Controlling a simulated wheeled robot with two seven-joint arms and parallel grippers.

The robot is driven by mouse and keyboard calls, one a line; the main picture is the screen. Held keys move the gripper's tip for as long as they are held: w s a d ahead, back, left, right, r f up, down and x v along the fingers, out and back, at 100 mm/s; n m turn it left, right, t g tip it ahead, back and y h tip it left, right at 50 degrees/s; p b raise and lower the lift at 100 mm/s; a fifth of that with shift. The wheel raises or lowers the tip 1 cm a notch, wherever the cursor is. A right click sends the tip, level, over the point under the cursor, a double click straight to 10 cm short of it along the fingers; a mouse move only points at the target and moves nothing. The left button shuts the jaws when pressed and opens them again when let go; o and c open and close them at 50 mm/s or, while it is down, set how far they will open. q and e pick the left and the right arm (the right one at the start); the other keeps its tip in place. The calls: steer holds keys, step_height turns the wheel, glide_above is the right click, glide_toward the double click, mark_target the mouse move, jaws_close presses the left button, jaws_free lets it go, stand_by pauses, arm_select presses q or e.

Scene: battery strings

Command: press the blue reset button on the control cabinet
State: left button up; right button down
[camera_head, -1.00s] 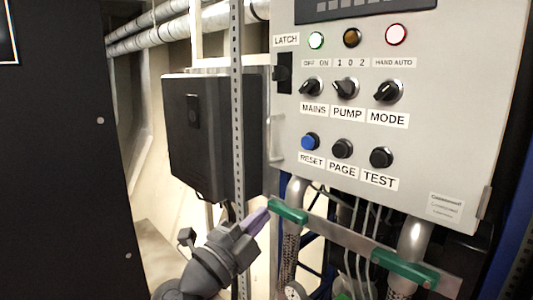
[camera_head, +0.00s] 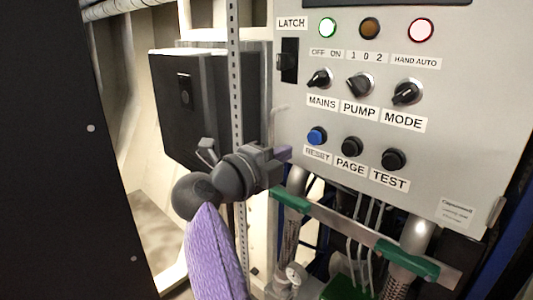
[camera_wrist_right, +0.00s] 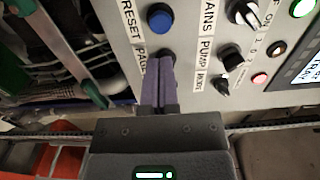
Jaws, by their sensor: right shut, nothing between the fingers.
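The blue reset button (camera_head: 317,136) sits at the left of the lower button row on the grey control cabinet (camera_head: 455,135), above the RESET label (camera_head: 318,154). It also shows in the right wrist view (camera_wrist_right: 160,17), just beyond the fingertips. My right gripper (camera_head: 285,153) is shut and empty, its purple fingers pointing at the panel. In the head view its tips are left of and slightly below the button, and look apart from it. In the right wrist view the shut fingers (camera_wrist_right: 160,62) cover part of the PAGE label. My left gripper is out of view.
Black PAGE (camera_head: 351,147) and TEST (camera_head: 393,159) buttons stand right of the reset button. Three rotary knobs are above. A green-ended bar (camera_head: 345,231) and cables lie below the cabinet. A perforated upright post (camera_head: 235,80) and a dark box (camera_head: 185,100) are left.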

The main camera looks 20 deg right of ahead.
mark_target(313, 138)
steer(key=p+x, duration=0.2)
steer(key=x, duration=0.4)
steer(key=shift+w+d+r, duration=0.1)
steer(key=shift+r, duration=0.05)
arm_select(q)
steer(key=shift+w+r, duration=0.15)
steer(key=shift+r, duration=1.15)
arm_select(e)
steer(key=shift+w+d, duration=0.15)
steer(key=shift+d, duration=0.2)
steer(key=shift+d, duration=0.1)
